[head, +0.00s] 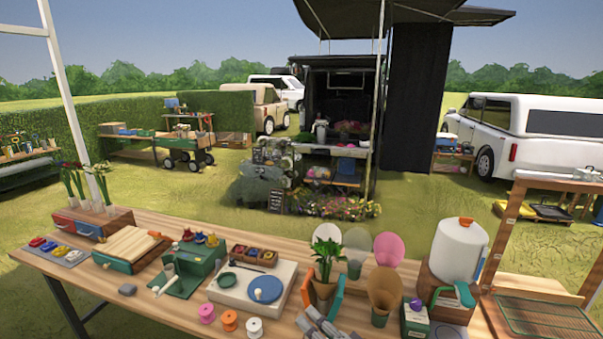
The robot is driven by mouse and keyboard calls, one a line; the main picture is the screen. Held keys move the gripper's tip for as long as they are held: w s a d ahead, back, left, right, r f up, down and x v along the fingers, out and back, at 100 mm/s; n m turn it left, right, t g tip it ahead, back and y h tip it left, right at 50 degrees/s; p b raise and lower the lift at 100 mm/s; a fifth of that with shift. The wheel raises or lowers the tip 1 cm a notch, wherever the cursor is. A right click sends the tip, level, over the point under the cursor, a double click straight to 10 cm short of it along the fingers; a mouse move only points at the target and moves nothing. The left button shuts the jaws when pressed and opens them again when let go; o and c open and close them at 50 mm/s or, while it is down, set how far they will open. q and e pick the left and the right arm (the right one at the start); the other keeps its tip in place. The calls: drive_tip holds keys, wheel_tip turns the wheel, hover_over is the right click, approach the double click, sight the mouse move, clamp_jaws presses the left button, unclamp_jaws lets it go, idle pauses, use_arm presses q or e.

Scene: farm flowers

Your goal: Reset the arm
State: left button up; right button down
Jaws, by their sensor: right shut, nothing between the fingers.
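My right gripper (308,316) shows at the bottom edge, just right of centre, as grey finger parts pointing up and to the left. It is shut and holds nothing. It is in front of the white board with a blue disc (265,289) and right of the white spool (254,327). The rest of my right arm is cut off by the lower edge. My left gripper is not in view.
A potted plant (325,257) and brown paper cone (385,287) stand behind my right gripper. A white dispenser (458,250) and wire rack (545,318) are on the right. A green press (190,268) and wooden box (132,246) are left.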

drive_tip(key=s+d+f+n+g+h, duration=0.2)
drive_tip(key=s+d+f+n+g, duration=0.1)
drive_tip(key=f, duration=0.3)
drive_tip(key=s+d+f+n+g+h, duration=0.3)
drive_tip(key=s+f+n, duration=0.1)
drive_tip(key=f, duration=0.2)
drive_tip(key=s+d+f+n+g+h, duration=0.1)
drive_tip(key=s+d+f+g+h, duration=0.2)
drive_tip(key=d, duration=0.4)
drive_tip(key=s+d+f+n+g+h, duration=0.1)
drive_tip(key=s+d+f+g+h, duration=0.15)
drive_tip(key=s+d, duration=0.4)
wheel_tip(320, 180, down, 32)
drive_tip(key=s+f, duration=0.1)
drive_tip(key=s, duration=0.1)
drive_tip(key=s+d+f+g, duration=0.1)
drive_tip(key=s+d+f, duration=0.1)
drive_tip(key=s+f, duration=0.8)
drive_tip(key=s+d+f+h, duration=0.1)
drive_tip(key=s+d+f, duration=0.1)
drive_tip(key=s+f, duration=0.8)
drive_tip(key=shift+s+d+g, duration=0.35)
drive_tip(key=shift+s+d, duration=0.05)
drive_tip(key=shift+s, duration=0.75)
